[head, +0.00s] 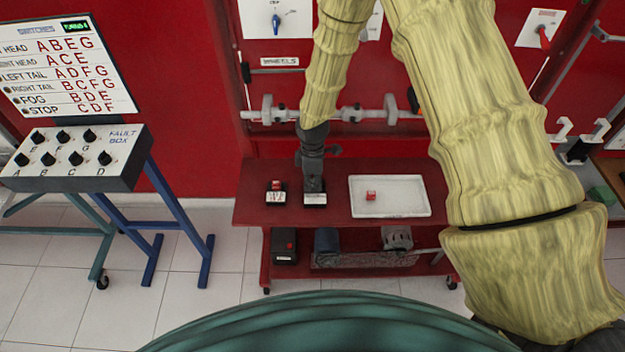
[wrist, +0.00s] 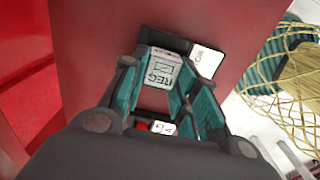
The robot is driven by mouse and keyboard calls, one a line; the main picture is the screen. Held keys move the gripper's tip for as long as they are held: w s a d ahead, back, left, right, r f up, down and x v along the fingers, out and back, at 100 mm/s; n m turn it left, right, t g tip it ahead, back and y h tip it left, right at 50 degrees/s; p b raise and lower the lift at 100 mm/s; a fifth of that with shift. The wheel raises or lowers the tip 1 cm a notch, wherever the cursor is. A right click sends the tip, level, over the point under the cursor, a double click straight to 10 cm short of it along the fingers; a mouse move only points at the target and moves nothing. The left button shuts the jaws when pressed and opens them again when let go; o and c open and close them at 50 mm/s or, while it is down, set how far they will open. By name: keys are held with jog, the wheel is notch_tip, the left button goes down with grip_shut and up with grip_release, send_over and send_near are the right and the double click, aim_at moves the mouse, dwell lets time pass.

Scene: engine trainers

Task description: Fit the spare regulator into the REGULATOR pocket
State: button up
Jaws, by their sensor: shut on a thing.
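The spare regulator (wrist: 159,70) is a light grey block marked REG, between the teal-padded fingers of my gripper (wrist: 162,88) in the wrist view. My gripper is shut on it. In the head view my gripper (head: 314,184) points down over a black holder with a white label (head: 315,198) on the red bench. In the wrist view the dark holder (wrist: 183,43) shows around the regulator's far edge, with a white label card (wrist: 207,60) beside it. The regulator is hidden by my gripper in the head view. I cannot tell how deep it sits in the pocket.
A second holder with a red-topped part (head: 276,188) stands close to the left of my gripper. A white tray (head: 410,208) with a small red part (head: 371,196) lies to the right. The fault box (head: 75,160) stands far left. The bench front (head: 330,218) is clear.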

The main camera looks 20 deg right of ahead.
jog(key=o, duration=1.1)
jog(key=shift+o, duration=0.2)
jog(key=o, duration=0.4)
jog(key=shift+r+p, duration=2.7)
jog(key=shift+r, duration=1.35)
